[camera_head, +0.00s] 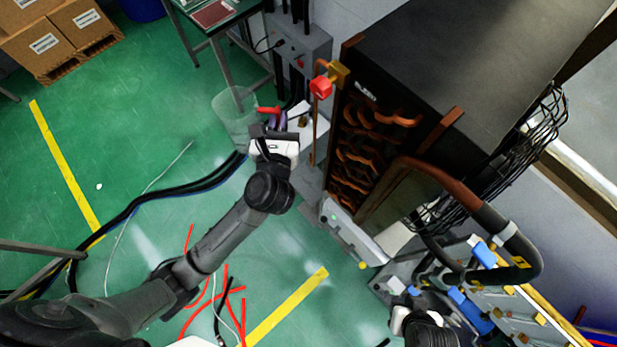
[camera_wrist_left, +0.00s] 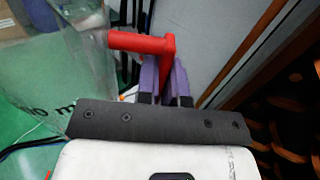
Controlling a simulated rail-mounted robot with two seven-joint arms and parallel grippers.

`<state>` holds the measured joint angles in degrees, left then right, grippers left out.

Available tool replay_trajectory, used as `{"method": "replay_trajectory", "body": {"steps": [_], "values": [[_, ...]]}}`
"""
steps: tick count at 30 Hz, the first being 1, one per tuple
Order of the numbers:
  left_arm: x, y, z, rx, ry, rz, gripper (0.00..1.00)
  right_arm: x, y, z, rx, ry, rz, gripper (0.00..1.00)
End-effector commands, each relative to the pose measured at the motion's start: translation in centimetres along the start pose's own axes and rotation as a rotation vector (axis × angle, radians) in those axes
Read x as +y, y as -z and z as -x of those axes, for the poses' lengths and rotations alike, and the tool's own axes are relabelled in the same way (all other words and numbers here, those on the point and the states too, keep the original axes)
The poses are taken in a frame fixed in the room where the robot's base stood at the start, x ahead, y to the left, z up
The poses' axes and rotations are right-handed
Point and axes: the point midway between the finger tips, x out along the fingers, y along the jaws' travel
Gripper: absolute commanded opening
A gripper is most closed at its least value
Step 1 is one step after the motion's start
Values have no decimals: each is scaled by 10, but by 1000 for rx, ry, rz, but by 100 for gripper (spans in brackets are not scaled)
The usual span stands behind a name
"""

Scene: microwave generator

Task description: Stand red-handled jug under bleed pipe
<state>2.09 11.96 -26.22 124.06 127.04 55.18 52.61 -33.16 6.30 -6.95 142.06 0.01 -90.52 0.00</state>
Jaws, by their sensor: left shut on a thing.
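The jug (camera_head: 232,115) is clear, with a red handle (camera_wrist_left: 145,44). In the head view it hangs over the green floor, left of the black cabinet. My left gripper (camera_head: 276,121) is shut on the red handle, its purple finger pads (camera_wrist_left: 165,82) on either side of the grip. The jug's clear wall (camera_wrist_left: 80,75) fills the left of the wrist view. The bleed valve (camera_head: 322,86) has a red knob and brass body at the cabinet's corner, beside a "BLEED" label. A thin pipe (camera_head: 314,130) runs down below it, right of the jug. My right arm shows at lower right; its fingertips are unclear.
The black cabinet (camera_head: 440,60) with copper coils (camera_head: 365,140) stands at right. A grey box (camera_head: 300,50) is behind the jug. Black hoses (camera_head: 150,200) and red strips (camera_head: 215,300) lie on the floor. Cardboard boxes (camera_head: 45,40) stand at back left.

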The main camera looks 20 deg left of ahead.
Motion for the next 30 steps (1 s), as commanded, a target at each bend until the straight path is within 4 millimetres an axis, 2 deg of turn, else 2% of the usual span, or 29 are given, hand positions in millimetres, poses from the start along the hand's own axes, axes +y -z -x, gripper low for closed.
{"method": "replay_trajectory", "body": {"steps": [1, 8, 15, 21, 26, 30], "values": [[-3, 35, -4, -2, 40, -2, 0, 0, -11, -33, -2, -1, 0, 43], [-19, 116, -17, -2, 243, -5, 0, 2, -34, -102, -4, -11, 11, 43], [-31, 210, -26, -3, 472, -15, 0, 1, -58, -172, -5, -14, 13, 43], [-31, 275, -33, -1, 625, -13, 0, -2, -72, -216, -5, -10, 10, 43], [-27, 320, -37, 2, 732, -9, 0, -4, -80, -244, -4, -7, 6, 43], [-23, 363, -39, 4, 824, -4, 0, -5, -88, -269, -3, -4, 3, 43]]}}
